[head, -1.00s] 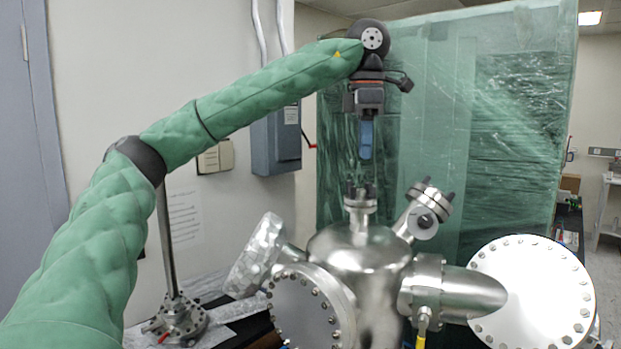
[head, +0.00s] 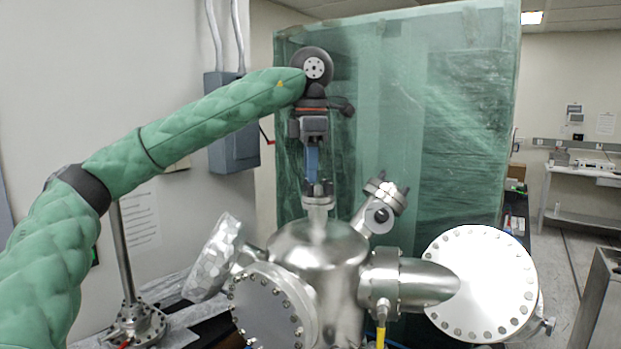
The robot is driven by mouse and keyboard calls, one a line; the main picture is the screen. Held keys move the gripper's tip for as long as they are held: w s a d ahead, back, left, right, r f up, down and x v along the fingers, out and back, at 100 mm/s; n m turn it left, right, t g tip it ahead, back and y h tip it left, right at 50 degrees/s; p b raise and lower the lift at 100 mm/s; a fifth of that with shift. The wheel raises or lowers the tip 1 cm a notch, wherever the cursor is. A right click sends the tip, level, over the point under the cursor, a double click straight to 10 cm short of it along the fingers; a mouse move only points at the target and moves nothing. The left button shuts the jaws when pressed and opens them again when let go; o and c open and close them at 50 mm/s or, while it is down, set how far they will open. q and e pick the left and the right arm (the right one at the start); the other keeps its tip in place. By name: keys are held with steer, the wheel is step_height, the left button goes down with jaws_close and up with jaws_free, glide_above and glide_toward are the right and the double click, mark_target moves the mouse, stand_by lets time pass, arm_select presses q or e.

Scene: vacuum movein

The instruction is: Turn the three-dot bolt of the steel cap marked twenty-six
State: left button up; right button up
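A steel chamber (head: 318,248) stands in the middle of the head view with several ports. Its upright top port carries a small steel cap (head: 318,200) with dark bolts standing up from it. A second small steel cap (head: 384,195) sits on the tilted port to the right, also with dark bolts. I cannot read any number or dot marks on either cap. My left gripper (head: 312,178) points straight down over the upright cap, its blue fingers close together and their tips at the bolts. Whether they hold a bolt is too small to tell. My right gripper is not in view.
A large round bolted flange (head: 482,284) faces forward at the right, and another (head: 268,308) at the front left. A foil-wrapped port (head: 213,258) sticks out left. A wrapped green crate (head: 400,110) stands close behind. A steel post (head: 122,255) rises at the left.

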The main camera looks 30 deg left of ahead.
mark_target(310, 190)
arm_select(q)
steer(key=shift+a+f, duration=0.2)
steer(key=shift+f, duration=0.95)
steer(key=shift+d+f, duration=0.1)
steer(key=shift+f, duration=0.05)
steer(key=shift+f, duration=0.1)
steer(key=shift+c, duration=0.4)
jaws_close()
